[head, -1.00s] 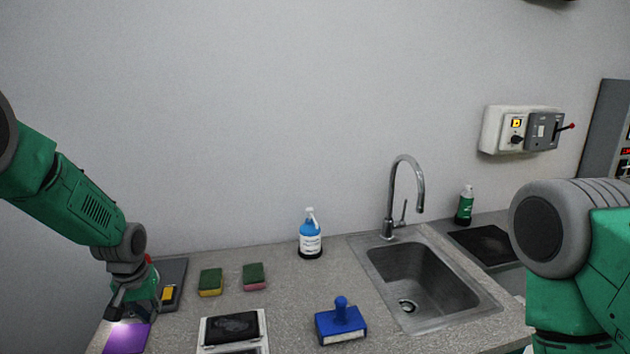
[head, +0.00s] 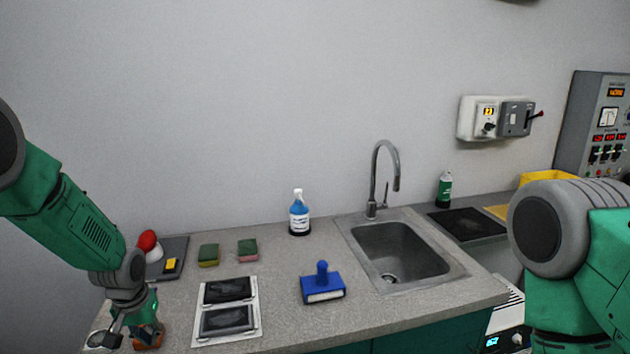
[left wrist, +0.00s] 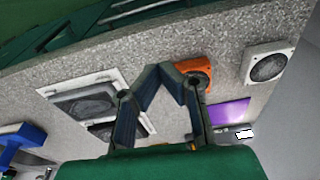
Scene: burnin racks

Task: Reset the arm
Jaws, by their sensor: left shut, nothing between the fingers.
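My left gripper (head: 128,338) hangs over the left front end of the counter. Its arm comes in from the left edge of the head view. In the left wrist view, the left gripper (left wrist: 160,70) is shut, with its fingers bent together and nothing between them. An orange-rimmed item (left wrist: 198,72) lies on the counter beside the fingers in that view. My right arm (head: 565,235) shows only its upper links at the right, and its gripper is out of view.
The grey counter (head: 285,265) holds a white double frame (head: 256,318), a blue-handled block (head: 323,286), two sponges (head: 208,256), a blue bottle (head: 299,215) and a sink (head: 400,252). A purple pad (left wrist: 230,112) and a white square item (left wrist: 268,65) show in the wrist view.

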